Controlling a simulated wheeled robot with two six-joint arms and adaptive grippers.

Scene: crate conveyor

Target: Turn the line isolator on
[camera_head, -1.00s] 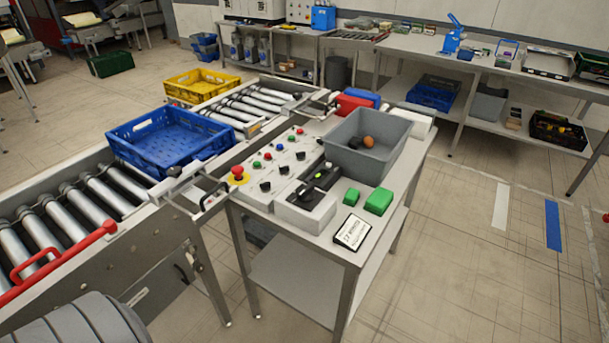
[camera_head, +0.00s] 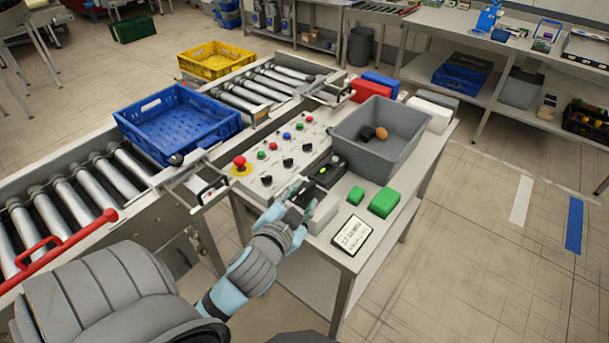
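The line isolator appears to be the pale grey box (camera_head: 323,214) at the near edge of the control table; a black rotary handle showed on its top earlier. My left gripper (camera_head: 294,196) is now over the left part of this box and hides most or all of the handle. Whether its fingers touch the handle, and how far apart they are, I cannot tell. The handle's setting is hidden. My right gripper is not in view.
A sloped control panel (camera_head: 310,136) with coloured buttons, black knobs and a red emergency stop (camera_head: 239,161) lies behind the gripper. A dark unit with a green light (camera_head: 325,172), a grey bin (camera_head: 352,143), green blocks (camera_head: 384,203) and a label card (camera_head: 351,236) stand close by.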

